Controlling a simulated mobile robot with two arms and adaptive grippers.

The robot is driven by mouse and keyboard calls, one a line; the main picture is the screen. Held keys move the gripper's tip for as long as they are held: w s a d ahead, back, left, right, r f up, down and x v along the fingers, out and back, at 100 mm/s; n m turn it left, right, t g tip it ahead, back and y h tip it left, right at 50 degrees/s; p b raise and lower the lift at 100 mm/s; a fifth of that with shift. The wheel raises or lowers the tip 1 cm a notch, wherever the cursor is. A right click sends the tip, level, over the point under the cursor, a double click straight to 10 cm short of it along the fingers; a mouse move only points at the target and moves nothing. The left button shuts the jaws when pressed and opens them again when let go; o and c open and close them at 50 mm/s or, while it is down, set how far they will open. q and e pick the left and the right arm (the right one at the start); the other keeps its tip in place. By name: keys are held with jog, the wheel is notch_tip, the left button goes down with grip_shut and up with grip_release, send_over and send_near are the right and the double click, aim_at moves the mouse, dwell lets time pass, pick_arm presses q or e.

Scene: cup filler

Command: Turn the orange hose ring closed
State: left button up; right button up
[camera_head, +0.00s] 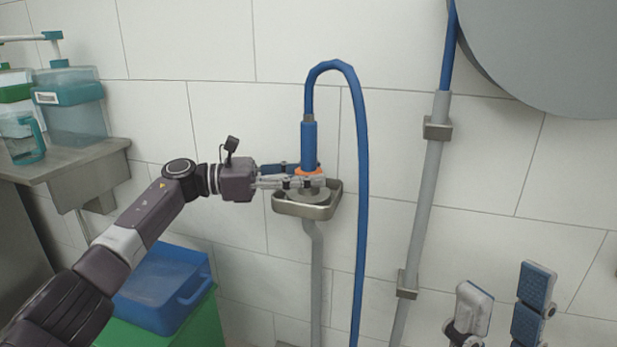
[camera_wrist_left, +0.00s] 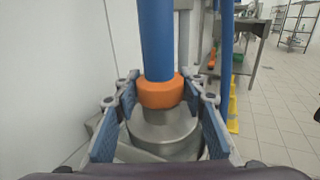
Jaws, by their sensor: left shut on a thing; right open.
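The orange hose ring (camera_head: 307,171) sits at the lower end of the upright blue hose nozzle (camera_head: 309,143), above a metal cup-shaped holder on the wall. In the left wrist view the ring (camera_wrist_left: 160,93) lies between the two finger pads, above a round metal fitting (camera_wrist_left: 165,133). My left gripper (camera_head: 306,179) reaches in from the left and is shut on the ring, its fingers partly covering it in the head view. My right gripper (camera_head: 500,315) is open and empty at the lower right, well away from the hose.
The metal holder (camera_head: 318,212) is fixed to the tiled wall. The blue hose (camera_head: 361,200) loops over and hangs down to its right. A grey pipe (camera_head: 424,215) runs down further right. A blue crate (camera_head: 165,285) stands at the lower left, and a metal counter (camera_head: 75,163) holds containers.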

pick_arm(q)
jog(key=shift+m+g+b, duration=0.3)
jog(key=shift+g+b, duration=0.2)
jog(key=shift+b, duration=0.15)
dwell(2.0)
dwell(0.4)
jog(key=o, duration=1.2)
jog(key=a, duration=1.2)
jog(key=shift+s, duration=0.4)
